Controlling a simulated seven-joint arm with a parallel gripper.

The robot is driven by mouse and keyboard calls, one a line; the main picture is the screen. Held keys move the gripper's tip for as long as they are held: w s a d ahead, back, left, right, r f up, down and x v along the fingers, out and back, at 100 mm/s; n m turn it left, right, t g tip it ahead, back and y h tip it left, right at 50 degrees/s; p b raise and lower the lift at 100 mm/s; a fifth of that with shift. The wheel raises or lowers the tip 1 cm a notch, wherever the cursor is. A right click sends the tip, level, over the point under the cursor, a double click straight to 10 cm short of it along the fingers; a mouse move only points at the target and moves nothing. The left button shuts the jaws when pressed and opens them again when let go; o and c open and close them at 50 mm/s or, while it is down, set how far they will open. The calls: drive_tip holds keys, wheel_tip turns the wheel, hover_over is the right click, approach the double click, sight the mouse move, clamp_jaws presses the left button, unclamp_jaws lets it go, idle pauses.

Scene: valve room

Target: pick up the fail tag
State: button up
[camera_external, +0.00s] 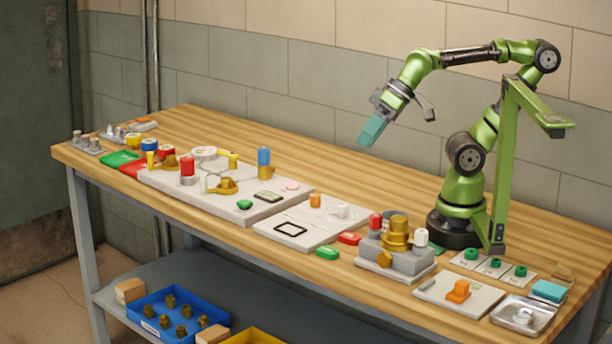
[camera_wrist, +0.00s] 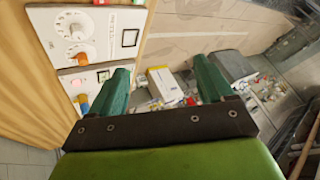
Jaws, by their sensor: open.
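A small red tag (camera_external: 349,238), which looks like the fail tag, lies on the wooden bench at the right edge of a white board; no lettering is readable. In the wrist view a red piece (camera_wrist: 100,2) at the top edge appears to be the same tag, mostly cut off. A similar green tag (camera_external: 328,252) lies just in front of it. My gripper (camera_external: 370,132) is raised well above the bench, behind and above the red tag, apart from everything. In the wrist view my gripper (camera_wrist: 162,72) has its two green fingers spread with nothing between them.
The white board (camera_external: 270,235) carries an orange cap, a white knob and a black square outline. A grey block with a brass fitting (camera_external: 397,240) stands close to the red tag's right. A larger valve board (camera_external: 222,205) lies left. Bench behind the boards is clear.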

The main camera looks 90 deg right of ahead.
drive_tip(key=shift+c, duration=1)
drive_tip(key=m+g+h, duration=0.2)
drive_tip(key=m+g, duration=0.2)
drive_tip(key=g, duration=0.3)
hover_over(350, 235)
drive_tip(key=f, duration=1.8)
drive_tip(key=shift+w+a+f, duration=0.1)
drive_tip(key=shift+w+f, duration=0.25)
drive_tip(key=shift+f, duration=0.05)
drive_tip(key=shift+s+f, duration=0.15)
drive_tip(key=shift+f, duration=1.25)
drive_tip(key=shift+s+f, duration=0.15)
drive_tip(key=shift+f, duration=1.2)
